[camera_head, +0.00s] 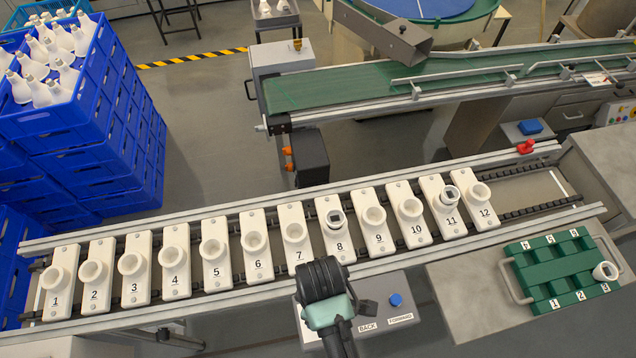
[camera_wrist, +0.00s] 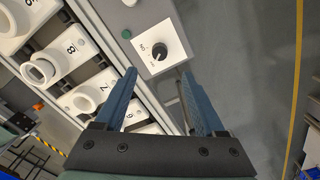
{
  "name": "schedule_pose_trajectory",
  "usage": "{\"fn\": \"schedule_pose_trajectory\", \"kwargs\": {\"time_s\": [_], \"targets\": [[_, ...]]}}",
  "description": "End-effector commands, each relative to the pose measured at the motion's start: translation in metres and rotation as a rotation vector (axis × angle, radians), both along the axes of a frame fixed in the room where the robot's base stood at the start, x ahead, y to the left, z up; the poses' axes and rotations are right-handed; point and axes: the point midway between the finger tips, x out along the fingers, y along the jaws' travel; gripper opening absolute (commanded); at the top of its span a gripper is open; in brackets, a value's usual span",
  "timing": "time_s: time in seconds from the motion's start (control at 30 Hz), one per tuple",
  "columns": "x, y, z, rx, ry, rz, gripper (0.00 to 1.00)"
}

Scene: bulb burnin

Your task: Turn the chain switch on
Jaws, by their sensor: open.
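The switch is a black rotary knob (camera_wrist: 159,51) on a white square plate (camera_wrist: 172,38) with small lettering, in the wrist view. I cannot read its setting with certainty. My gripper (camera_wrist: 158,78) is open and empty, with its two blue fingers apart. The knob appears beyond the fingertips, about midway between them, and neither finger touches it. In the head view my arm's wrist hides the fingers and the knob. The chain conveyor (camera_head: 535,191) carries a row of numbered white socket holders (camera_head: 213,266).
A control box (camera_head: 375,300) with a blue button (camera_head: 395,299) and BACK and FORWARD labels stands before the chain. A green tray (camera_head: 560,275) holds one bulb (camera_head: 605,271) at the right. Blue crates (camera_head: 75,125) with white bulbs stand at the left. A green belt (camera_head: 340,84) runs behind.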

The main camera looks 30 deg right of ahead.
Motion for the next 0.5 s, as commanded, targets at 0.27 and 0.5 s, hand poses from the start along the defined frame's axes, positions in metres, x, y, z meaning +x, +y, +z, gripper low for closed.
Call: {"fn": "schedule_pose_trajectory", "kwargs": {"time_s": [0.27, 0.5], "targets": [[0.0, 0.001, -0.053, 0.002, 0.001, 0.001, 0.72], [0.001, 0.001, -0.09, 0.001, -0.002, 0.0, 0.72]]}}
